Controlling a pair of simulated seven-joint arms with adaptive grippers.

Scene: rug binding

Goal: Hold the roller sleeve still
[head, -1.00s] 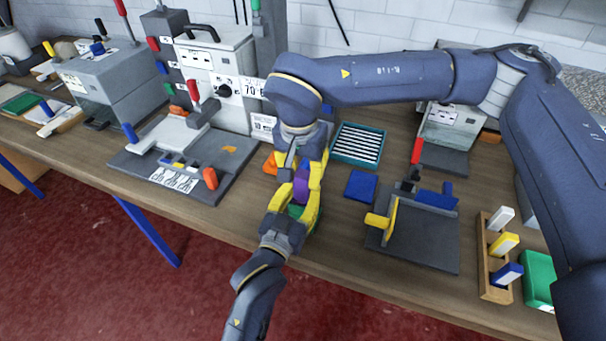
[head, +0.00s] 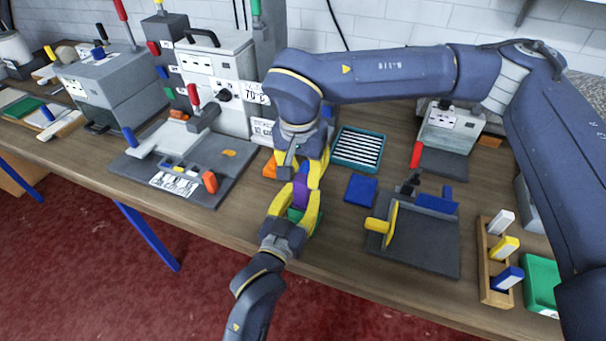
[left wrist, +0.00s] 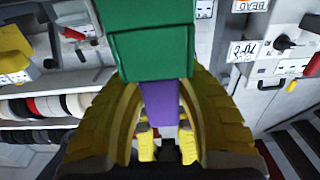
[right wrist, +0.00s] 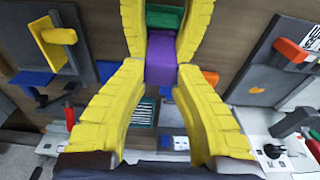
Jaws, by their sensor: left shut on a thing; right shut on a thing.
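A purple piece (head: 301,190) and a green block (head: 296,214) are in line between my grippers above the bench's front edge; I cannot tell which part is the roller sleeve. My left gripper (head: 297,208), coming up from the bottom, is shut around the green end. My right gripper (head: 303,172), coming down from above, is shut on the purple part. In the left wrist view the green block (left wrist: 150,50) is nearest and the purple piece (left wrist: 161,103) is beyond it. The right wrist view shows the purple piece (right wrist: 161,58) between yellow fingers. The fingers partly hide both parts.
A grey plate (head: 425,250) with a yellow-handled disc stands right, near a blue square (head: 361,190) and a teal slotted tray (head: 376,136). A wooden rack (head: 489,285) is farther right. A grey machine (head: 215,75) with levers stands left. Red floor lies in front.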

